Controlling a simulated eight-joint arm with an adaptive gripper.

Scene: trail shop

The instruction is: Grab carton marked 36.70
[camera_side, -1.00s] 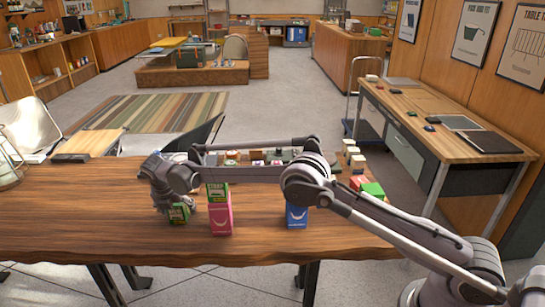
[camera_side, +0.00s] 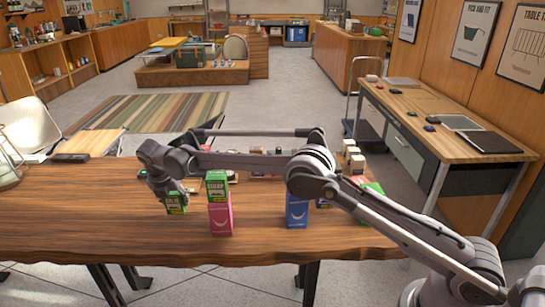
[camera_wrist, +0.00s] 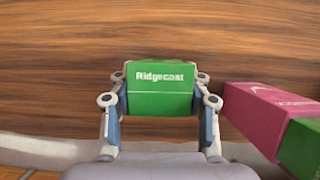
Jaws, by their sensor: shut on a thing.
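My gripper (camera_side: 170,190) is shut on a green carton (camera_side: 176,205) at the left part of the wooden table. In the wrist view the carton (camera_wrist: 160,92) sits between my two fingers (camera_wrist: 160,78), with the word "Ridgecoat" on the face toward the camera. It appears to be held a little above the table. No price mark 36.70 can be read in either view. A pink carton (camera_side: 220,215) stands just right of it with a green carton (camera_side: 217,184) on top. In the wrist view the pink carton (camera_wrist: 262,115) lies close to my right finger.
A blue carton (camera_side: 296,213) stands further right on the table (camera_side: 100,225). More small boxes stand at the back and right, partly hidden by my arm. The table's left front is clear.

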